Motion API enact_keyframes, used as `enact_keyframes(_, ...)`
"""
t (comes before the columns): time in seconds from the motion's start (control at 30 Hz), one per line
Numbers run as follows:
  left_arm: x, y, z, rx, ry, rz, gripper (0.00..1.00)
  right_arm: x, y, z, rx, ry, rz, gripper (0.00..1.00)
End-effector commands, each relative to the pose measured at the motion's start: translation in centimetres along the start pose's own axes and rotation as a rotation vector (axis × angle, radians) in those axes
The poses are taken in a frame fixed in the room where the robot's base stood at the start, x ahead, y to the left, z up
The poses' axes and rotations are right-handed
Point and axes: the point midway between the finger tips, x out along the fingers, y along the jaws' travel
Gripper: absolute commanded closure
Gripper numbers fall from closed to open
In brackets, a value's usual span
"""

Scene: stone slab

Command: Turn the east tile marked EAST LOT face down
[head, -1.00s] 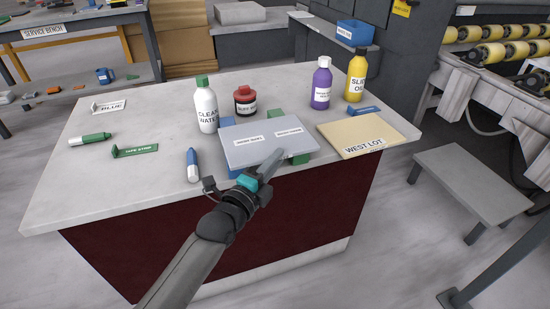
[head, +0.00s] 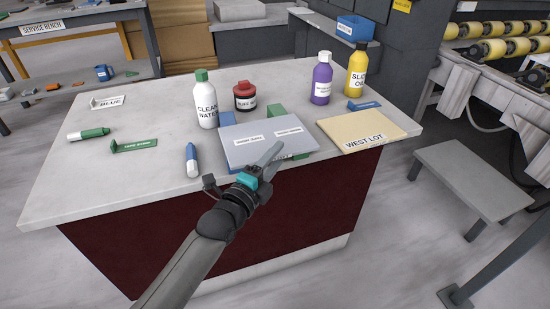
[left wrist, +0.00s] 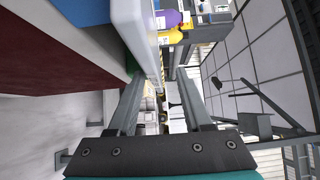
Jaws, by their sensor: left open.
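A flat grey-blue tile (head: 258,143) with two small white labels, too small to read surely, lies on blue and green blocks near the front edge of the slab-topped bench. No EAST LOT lettering is readable on it. A tan tile (head: 360,128) marked WEST LOT lies to its right. My left gripper (head: 279,151) is open at the grey-blue tile's front right edge. In the left wrist view its two fingers (left wrist: 157,80) stand apart, with a pale slab edge (left wrist: 134,30) reaching toward the gap; I cannot tell whether they touch it. My right gripper is not in view.
A white bottle (head: 206,106), a red-capped jar (head: 245,98), a purple bottle (head: 321,82) and a yellow bottle (head: 356,74) stand behind the tiles. The front left of the benchtop (head: 95,190) is clear.

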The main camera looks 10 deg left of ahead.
Motion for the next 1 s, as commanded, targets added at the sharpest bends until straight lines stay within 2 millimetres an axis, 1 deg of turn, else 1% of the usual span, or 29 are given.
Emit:
enact_keyframes(0.1,0.0,0.1,0.0,-0.001,0.000,0.002,0.50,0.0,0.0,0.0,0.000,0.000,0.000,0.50)
enact_keyframes(0.13,-0.1,0.4,-0.1,-0.003,0.001,0.011,0.50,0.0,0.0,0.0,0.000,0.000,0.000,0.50)
enact_keyframes(0.23,-0.2,0.4,0.0,-0.003,0.001,0.010,0.50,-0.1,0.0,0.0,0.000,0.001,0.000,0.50)
enact_keyframes(0.33,-0.8,0.4,0.0,-0.001,0.000,0.012,0.50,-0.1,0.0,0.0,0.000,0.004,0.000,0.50)
enact_keyframes(0.37,-1.1,0.3,0.0,-0.001,0.000,0.011,0.50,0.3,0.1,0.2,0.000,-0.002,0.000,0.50)
enact_keyframes(0.4,-1.6,0.3,0.0,-0.001,0.000,0.010,0.50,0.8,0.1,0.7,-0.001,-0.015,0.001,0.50)
enact_keyframes(0.67,-5.4,0.0,0.0,-0.001,0.001,0.008,0.50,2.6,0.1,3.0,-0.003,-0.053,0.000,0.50)
enact_keyframes(1.0,-10.2,0.0,0.0,0.000,0.001,0.006,0.50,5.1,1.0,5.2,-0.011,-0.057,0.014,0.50)
